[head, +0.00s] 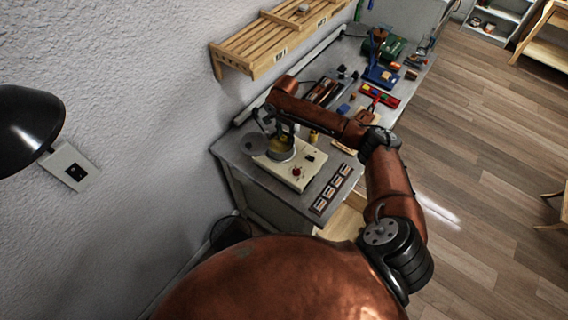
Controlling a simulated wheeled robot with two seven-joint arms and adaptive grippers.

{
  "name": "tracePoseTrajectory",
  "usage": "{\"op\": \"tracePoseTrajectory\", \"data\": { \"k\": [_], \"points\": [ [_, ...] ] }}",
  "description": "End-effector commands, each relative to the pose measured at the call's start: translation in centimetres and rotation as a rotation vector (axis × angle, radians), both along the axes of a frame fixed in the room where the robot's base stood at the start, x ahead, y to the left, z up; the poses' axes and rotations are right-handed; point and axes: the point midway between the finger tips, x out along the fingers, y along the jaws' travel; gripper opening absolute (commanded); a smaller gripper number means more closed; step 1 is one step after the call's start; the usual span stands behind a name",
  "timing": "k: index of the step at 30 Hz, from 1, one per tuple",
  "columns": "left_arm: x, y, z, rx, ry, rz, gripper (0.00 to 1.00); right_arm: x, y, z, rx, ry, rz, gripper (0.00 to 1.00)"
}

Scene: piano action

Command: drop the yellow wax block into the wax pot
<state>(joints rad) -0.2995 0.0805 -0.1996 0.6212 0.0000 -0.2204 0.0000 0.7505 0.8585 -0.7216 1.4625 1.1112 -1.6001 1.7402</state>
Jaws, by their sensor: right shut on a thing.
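The wax pot (281,153) stands on a cream base unit (293,177) with a red knob, near the left end of the grey bench. My right arm reaches over the bench and bends down at its far end. My right gripper (284,134) points down right above the pot's mouth and is shut on a small yellowish thing, which looks like the yellow wax block. The block is mostly hidden and blends with the pot's yellowish inside, so I cannot tell whether it touches the pot. My left gripper is not in view.
A grey round plate (253,144) is left of the pot. A dark tray with several compartments (333,188) lies at the bench's front edge. A small yellow item (314,136) stands right of the pot. A red case (379,96) and tools crowd the far bench. A slatted wooden shelf (270,50) hangs above.

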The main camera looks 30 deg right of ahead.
Motion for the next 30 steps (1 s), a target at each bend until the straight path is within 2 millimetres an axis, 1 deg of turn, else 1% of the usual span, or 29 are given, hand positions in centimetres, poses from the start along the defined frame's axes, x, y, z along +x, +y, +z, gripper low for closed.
{"op": "tracePoseTrajectory", "data": {
  "k": [1, 8, 9, 18, 26, 30],
  "points": [
    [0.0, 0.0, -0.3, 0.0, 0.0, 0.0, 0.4, 0.0, 0.0, -0.2, -0.001, -0.001, 0.0, 0.15],
    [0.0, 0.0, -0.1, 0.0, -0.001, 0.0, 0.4, 0.1, 0.0, 0.0, -0.001, -0.001, 0.0, 0.15],
    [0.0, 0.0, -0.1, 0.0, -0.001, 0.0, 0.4, 0.1, 0.0, 0.0, -0.001, -0.001, 0.0, 0.29],
    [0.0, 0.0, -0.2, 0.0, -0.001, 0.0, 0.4, 0.0, 0.0, 0.0, -0.001, -0.001, 0.0, 0.48],
    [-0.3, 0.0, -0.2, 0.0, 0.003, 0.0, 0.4, 0.0, 0.0, 0.0, -0.001, -0.001, 0.0, 0.48],
    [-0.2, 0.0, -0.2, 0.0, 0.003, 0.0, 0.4, 0.1, 0.0, 1.1, 0.0, -0.003, 0.001, 0.48]
  ]
}}
